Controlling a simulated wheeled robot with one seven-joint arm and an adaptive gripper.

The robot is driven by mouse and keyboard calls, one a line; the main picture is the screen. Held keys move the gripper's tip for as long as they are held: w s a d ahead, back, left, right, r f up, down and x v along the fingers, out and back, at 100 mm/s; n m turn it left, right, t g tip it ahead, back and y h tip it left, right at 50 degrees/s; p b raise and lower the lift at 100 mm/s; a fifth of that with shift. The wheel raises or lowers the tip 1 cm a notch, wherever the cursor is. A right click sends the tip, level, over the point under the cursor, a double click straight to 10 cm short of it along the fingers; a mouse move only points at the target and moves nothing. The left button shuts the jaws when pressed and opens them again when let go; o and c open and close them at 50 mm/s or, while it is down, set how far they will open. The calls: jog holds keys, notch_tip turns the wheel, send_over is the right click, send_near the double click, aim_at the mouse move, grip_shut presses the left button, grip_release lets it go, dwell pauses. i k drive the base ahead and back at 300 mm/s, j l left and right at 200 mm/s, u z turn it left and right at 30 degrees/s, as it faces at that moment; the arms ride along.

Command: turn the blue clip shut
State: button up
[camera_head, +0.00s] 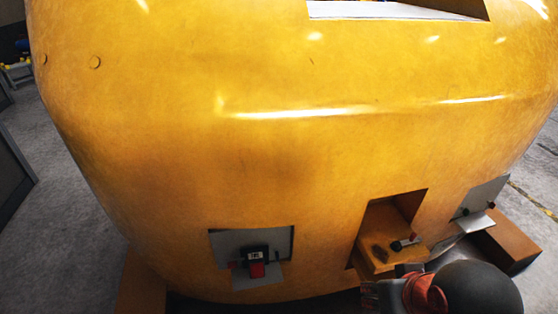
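I cannot make out a blue clip on the large yellow casting (290,150). A recess at its lower left holds a black and red fitting (256,262) on a grey plate. A grey plate (480,200) at the right carries small dark and red parts. My arm, with a black dome and an orange section, covers the bottom right. Grey parts at its left end may be my gripper (376,296); its fingers cannot be told apart.
Brown blocks (505,243) stand at the casting's lower edge, right and left. A dark panel (12,178) stands at the far left. Grey floor (70,240) is open between it and the casting. A white-edged opening (395,11) is at the top.

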aim_at(226, 243)
jog(key=j+u, duration=0.45)
jog(key=j, duration=0.2)
jog(key=j+u, duration=0.45)
jog(key=j, duration=0.2)
